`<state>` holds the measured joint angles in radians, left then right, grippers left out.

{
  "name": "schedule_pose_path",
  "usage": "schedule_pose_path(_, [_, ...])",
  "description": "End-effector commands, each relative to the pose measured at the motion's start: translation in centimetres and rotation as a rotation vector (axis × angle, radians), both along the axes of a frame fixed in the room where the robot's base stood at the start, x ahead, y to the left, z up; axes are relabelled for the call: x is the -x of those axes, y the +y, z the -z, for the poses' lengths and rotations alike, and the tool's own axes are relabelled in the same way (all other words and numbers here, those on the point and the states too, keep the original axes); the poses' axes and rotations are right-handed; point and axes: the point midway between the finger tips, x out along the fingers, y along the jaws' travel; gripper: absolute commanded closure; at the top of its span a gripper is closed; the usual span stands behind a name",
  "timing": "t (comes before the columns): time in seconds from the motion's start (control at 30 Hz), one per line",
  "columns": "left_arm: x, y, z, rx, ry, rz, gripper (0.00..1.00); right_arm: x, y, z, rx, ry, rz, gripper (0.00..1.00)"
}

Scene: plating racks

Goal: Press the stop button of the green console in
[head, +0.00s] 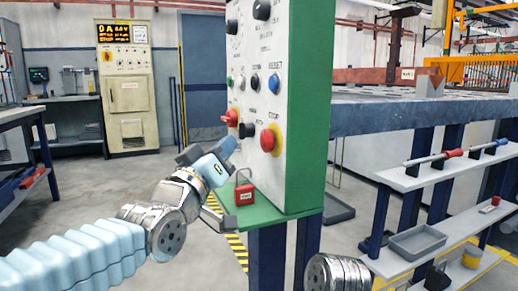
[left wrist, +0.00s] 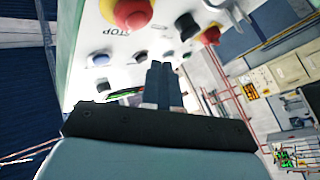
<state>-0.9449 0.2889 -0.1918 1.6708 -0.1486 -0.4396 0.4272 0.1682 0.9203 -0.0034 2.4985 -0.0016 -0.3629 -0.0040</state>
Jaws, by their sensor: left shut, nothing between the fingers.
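The green console (head: 310,100) stands in the middle of the head view, with a white front panel (head: 262,50) of knobs and buttons. Its stop button (head: 268,140) is a red mushroom head on a yellow ring, low on the panel, with a STOP label by it. In the left wrist view the stop button (left wrist: 130,12) is at the top, left of the fingertips. My left gripper (head: 228,147) is shut and empty, in front of the panel and left of the stop button, apart from it. The left fingers (left wrist: 163,70) show pressed together in the wrist view. My right gripper is out of view.
A red knob (head: 229,118) and a black knob (head: 246,130) are close to my left fingertips. A red padlock (head: 245,193) is at the console's lower ledge (head: 262,215). A shelf rack (head: 440,175) stands right; a cream cabinet (head: 128,85) stands far left.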

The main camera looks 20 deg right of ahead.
Motion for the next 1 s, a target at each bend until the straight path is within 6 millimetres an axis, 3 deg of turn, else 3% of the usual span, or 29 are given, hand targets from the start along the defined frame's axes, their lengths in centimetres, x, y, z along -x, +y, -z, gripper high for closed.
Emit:
schedule_pose_path(0.27, [0.1,2.0,0.1,0.000,0.001,-0.001,1.00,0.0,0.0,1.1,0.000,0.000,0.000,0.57])
schedule_pose_path(0.97, [0.1,2.0,0.0,-0.002,0.000,-0.001,1.00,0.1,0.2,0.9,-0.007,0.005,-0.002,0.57])
schedule_pose_path(1.0, [-0.4,2.0,0.7,-0.012,0.012,-0.006,1.00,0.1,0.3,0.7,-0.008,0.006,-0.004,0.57])
